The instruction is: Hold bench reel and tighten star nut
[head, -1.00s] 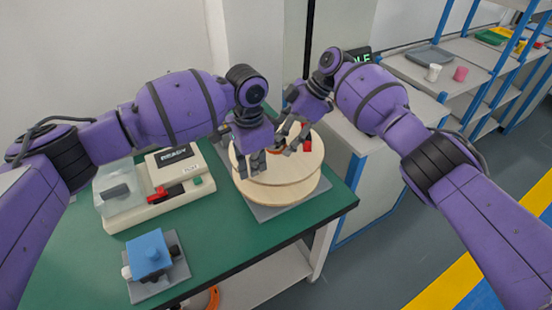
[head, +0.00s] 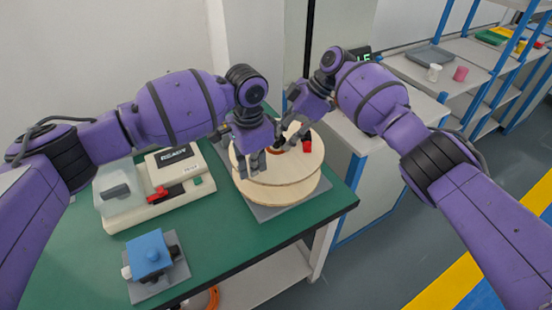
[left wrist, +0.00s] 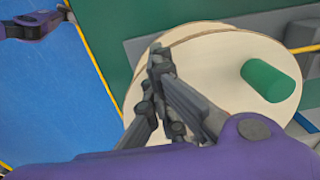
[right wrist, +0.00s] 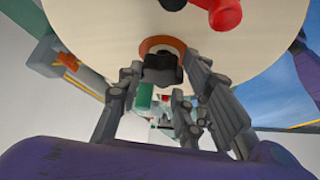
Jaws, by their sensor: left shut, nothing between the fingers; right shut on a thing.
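The bench reel (head: 284,190), with pale round wooden flanges, lies flat on a grey base plate on the green bench. It also shows in the left wrist view (left wrist: 215,70) and the right wrist view (right wrist: 270,30). My left gripper (head: 254,177) is shut and empty at the reel's near-left rim; in the left wrist view its closed fingers (left wrist: 160,55) overlap the rim. My right gripper (head: 292,146) is shut on the dark star nut (right wrist: 160,66) at the reel's centre, where an orange ring surrounds it. The nut is mostly hidden in the head view.
A red knob (head: 307,146) stands on the reel's flange, close to the right gripper. A cream machine with a display (head: 175,153) stands left of the reel. A blue block fixture (head: 150,253) is at the front left. Bare green bench lies between them.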

